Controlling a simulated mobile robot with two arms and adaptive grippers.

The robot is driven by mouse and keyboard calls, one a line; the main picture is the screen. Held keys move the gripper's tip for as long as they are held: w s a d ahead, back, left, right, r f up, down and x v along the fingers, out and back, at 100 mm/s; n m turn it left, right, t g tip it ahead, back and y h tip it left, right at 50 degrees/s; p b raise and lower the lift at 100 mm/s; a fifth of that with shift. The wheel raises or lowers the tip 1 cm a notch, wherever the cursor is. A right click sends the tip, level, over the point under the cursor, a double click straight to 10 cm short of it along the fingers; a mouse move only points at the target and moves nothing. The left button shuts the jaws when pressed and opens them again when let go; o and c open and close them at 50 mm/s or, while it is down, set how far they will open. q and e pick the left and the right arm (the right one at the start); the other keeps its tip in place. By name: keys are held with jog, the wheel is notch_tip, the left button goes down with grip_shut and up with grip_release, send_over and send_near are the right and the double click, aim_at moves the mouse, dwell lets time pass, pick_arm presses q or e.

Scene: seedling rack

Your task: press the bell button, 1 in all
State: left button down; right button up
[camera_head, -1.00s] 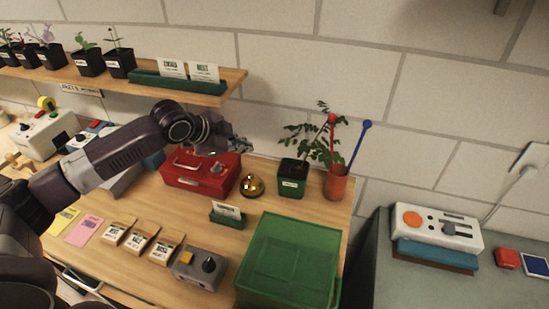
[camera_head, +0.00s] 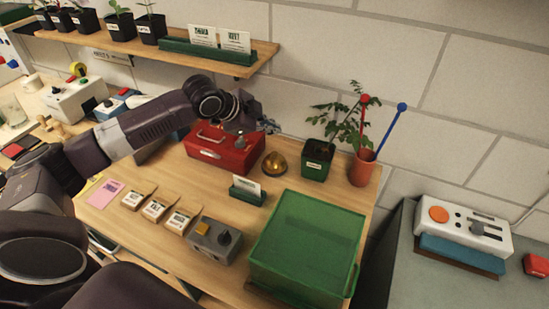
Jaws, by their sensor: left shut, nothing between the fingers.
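The bell (camera_head: 275,164) is a small brass dome on the wooden bench, between a red metal box and a potted plant. The bell's button is too small to make out clearly. My left gripper (camera_head: 264,125) is shut and empty. In the picture it shows above the bell and a little to its left, beside the red box's right end, with a visible gap to the bell. My arm hides part of the bench behind the box. My right gripper is not in view.
The red box (camera_head: 222,154) stands left of the bell, the potted plant (camera_head: 316,169) and a terracotta cup (camera_head: 362,168) with red and blue sticks right. A green card holder (camera_head: 245,197) and green crate (camera_head: 262,272) are in front. A shelf (camera_head: 240,68) hangs above.

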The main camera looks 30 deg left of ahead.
aim_at(273, 154)
pick_arm(q)
notch_tip(273, 154, down, 4)
jog(key=b, duration=0.3)
jog(key=shift+r, duration=0.15)
jog(key=shift+f+b, duration=0.45)
jog(key=shift+f, duration=0.7)
jog(key=shift+f, duration=0.15)
jog(key=shift+f, duration=0.25)
